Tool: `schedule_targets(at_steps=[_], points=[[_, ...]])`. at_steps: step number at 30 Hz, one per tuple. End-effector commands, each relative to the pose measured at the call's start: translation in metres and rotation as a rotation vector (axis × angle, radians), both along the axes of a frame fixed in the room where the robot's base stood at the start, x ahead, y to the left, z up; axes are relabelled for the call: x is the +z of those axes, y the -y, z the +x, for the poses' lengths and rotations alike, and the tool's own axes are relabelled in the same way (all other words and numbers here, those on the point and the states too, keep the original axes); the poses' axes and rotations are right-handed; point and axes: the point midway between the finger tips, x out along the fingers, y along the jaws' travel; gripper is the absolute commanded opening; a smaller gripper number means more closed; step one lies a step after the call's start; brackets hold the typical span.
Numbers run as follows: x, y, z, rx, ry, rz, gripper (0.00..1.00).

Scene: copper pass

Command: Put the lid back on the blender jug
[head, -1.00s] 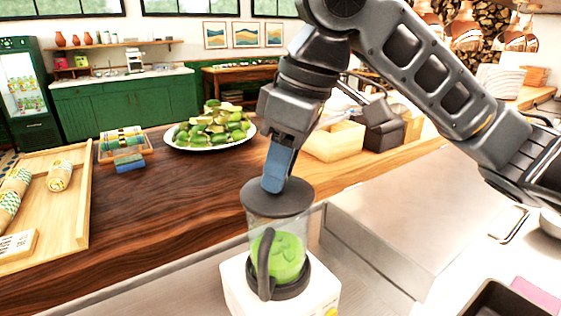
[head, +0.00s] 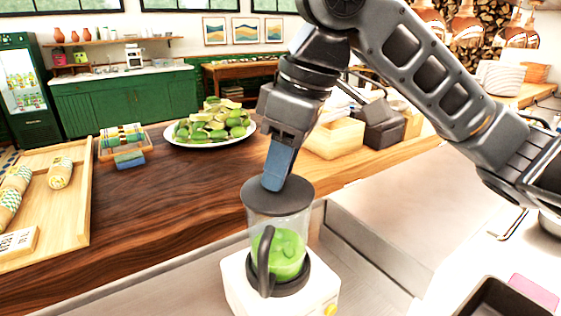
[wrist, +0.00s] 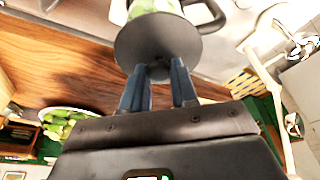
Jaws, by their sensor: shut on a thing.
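The blender jug (head: 283,229) is clear with a dark handle and holds green contents. It stands upright on a white blender base (head: 240,285). The dark round lid (head: 255,198) is at the jug's top and covers its mouth in the head view; I cannot tell whether it is fully seated. My gripper (head: 272,184) reaches down from above with blue fingers shut on the lid's top. In the wrist view the two fingertips (wrist: 160,72) meet a small knob at the middle of the lid (wrist: 150,42), with part of the jug (wrist: 155,6) beyond it.
A wooden counter (head: 190,190) runs behind the blender. A dark tray (head: 490,300) is at lower right.

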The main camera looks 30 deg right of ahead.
Motion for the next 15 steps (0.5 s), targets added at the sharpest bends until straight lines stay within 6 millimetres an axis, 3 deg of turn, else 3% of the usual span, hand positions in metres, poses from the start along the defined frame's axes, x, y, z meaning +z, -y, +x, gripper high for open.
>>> schedule_targets(at_steps=[2, 3, 11, 15], points=[[0.0001, 0.0, 0.0001, 0.0, 0.0, 0.0, 0.0], [0.0001, 0.0, 0.0001, 0.0, 0.0, 0.0, 0.31], [0.0001, 0.0, 0.0001, 0.0, 0.0, 0.0, 0.56], [0.0001, 0.0, 0.0001, 0.0, 0.0, 0.0, 0.58]])
